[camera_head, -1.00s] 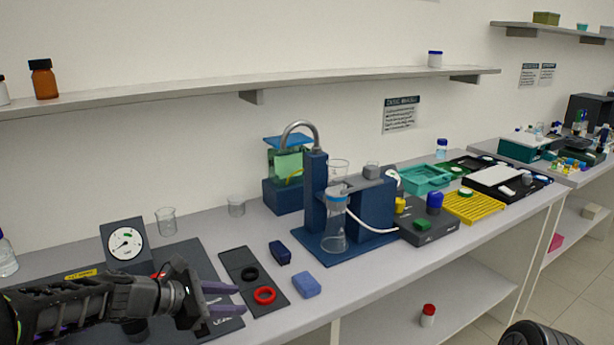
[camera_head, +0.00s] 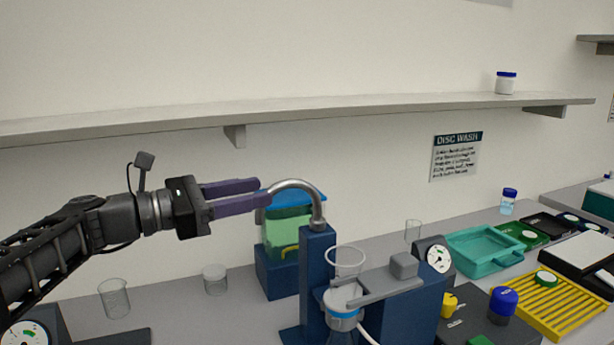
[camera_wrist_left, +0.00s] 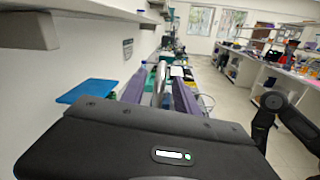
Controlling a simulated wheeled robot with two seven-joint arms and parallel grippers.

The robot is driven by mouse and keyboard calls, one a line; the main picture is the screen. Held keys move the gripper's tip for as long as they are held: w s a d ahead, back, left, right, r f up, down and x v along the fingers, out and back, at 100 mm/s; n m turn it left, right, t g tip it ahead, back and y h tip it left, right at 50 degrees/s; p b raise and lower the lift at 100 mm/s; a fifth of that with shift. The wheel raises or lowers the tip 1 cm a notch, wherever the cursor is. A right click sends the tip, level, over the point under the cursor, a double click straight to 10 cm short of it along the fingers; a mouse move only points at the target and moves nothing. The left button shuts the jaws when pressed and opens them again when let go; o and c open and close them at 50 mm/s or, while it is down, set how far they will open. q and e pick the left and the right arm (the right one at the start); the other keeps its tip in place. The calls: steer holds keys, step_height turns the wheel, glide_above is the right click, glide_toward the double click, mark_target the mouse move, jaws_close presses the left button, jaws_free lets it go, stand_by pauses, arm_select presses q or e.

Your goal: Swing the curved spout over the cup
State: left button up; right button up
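The curved grey spout (camera_head: 292,184) rises from a dark blue post (camera_head: 317,270) and bends over to the left, its end near the blue-topped green tank (camera_head: 288,230). The clear cup (camera_head: 350,262) sits to the right of the post, above a blue-collared flask, with the spout turned away from it. My left gripper (camera_head: 267,196) is open, its purple fingertips at the spout's outer end. In the left wrist view a pale grey upright part, probably the spout (camera_wrist_left: 160,84), shows between the spread fingers (camera_wrist_left: 158,95). Contact cannot be told. My right gripper is not seen.
A long wall shelf (camera_head: 300,112) runs above and behind. A grey clamp block (camera_head: 403,265) and a gauge (camera_head: 437,258) stand right of the cup. Glass beakers (camera_head: 115,298) stand on the bench at left. A teal tray (camera_head: 484,252) lies further right.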

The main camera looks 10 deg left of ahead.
mark_target(281, 187)
arm_select(q)
steer(key=shift+s+r, duration=0.15)
steer(key=shift+p+x, duration=0.75)
steer(key=shift+x, duration=3.25)
